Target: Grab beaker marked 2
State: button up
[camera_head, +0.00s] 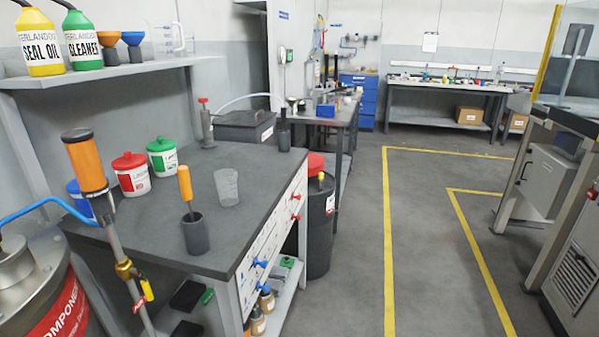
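A clear, slightly tapered beaker (227,187) stands upright on the dark grey workbench (262,182), right of its middle. I cannot read any number on it. A clear jug-like vessel (165,40) with a handle stands on the shelf above the bench; no number on it is readable either. My gripper is not in view.
Left of the beaker, a dark cup (195,235) holds an orange-handled tool (186,183). Red-lidded (132,175) and green-lidded (162,157) tubs stand behind. A drum (45,285) with a pump is at front left. Open floor (350,260) lies right of the bench.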

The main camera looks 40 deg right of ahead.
aim_at(226, 180)
jog(key=z, duration=0.3)
jog(key=i+z, duration=0.4)
jog(key=i, duration=0.75)
